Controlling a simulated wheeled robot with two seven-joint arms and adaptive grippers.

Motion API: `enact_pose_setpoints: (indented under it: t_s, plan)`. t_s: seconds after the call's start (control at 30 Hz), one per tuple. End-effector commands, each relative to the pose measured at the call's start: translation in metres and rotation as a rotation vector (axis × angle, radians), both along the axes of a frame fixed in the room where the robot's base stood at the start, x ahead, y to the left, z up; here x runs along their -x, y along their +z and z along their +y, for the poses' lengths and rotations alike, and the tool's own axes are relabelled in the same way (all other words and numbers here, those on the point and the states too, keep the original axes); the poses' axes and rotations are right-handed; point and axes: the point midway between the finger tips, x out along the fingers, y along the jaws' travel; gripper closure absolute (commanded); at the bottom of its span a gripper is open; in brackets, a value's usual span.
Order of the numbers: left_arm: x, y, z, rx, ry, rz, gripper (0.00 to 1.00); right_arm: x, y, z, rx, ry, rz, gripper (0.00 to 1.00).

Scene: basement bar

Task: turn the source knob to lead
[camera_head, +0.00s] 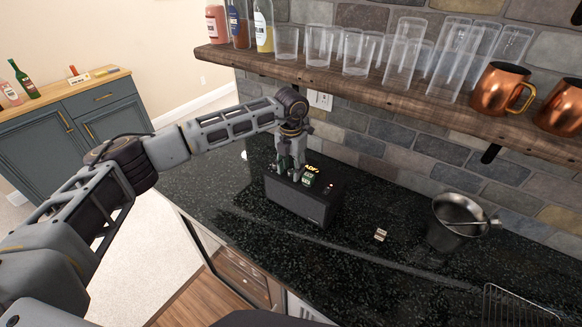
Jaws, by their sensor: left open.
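A dark box-shaped amplifier (297,204) stands on the black speckled counter, near the wall. Its top carries yellow lettering, a green-lit part (309,179) and a small reddish light (330,186). I cannot make out which of the top parts is the source knob or where it points. My left gripper (288,176) is open and points down over the left part of the amplifier's top. Its fingers hide part of that top, and I cannot tell whether they touch anything. My right gripper is not in view.
A wooden shelf (350,82) with glasses, bottles and copper mugs (497,88) overhangs the counter behind the amplifier. A metal bucket (455,222) stands at right, with a small light object (380,234) between. A wire rack (515,305) lies front right. The counter right of the amplifier is mostly clear.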

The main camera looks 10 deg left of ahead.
Motion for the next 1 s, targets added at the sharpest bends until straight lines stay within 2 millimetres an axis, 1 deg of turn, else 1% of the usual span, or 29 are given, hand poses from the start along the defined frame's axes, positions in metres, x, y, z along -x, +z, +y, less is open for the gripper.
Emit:
enact_pose_setpoints:
  t_s: [0.17, 0.2, 0.5, 0.53, 0.77, 1.0]
  plan:
    - [0.0000, -0.0005, -0.0001, 0.000, 0.000, 0.000, 0.57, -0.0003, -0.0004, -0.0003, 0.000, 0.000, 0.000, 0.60]
    - [0.0001, -0.0005, -0.0001, 0.000, 0.000, 0.000, 0.59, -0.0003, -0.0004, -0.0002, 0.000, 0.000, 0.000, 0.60]
    - [0.0001, -0.0003, -0.0001, 0.000, 0.000, 0.001, 0.98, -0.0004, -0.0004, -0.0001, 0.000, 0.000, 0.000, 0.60]
    - [0.0000, -0.0002, -0.0001, 0.000, 0.000, 0.000, 1.00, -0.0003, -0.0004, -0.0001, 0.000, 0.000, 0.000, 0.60]
    - [0.0000, -0.0003, 0.0000, 0.000, -0.006, 0.000, 1.00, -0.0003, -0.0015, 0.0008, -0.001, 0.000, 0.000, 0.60]
    - [0.0000, -0.0013, 0.0001, 0.000, -0.050, 0.000, 1.00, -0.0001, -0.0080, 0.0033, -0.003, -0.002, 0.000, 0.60]
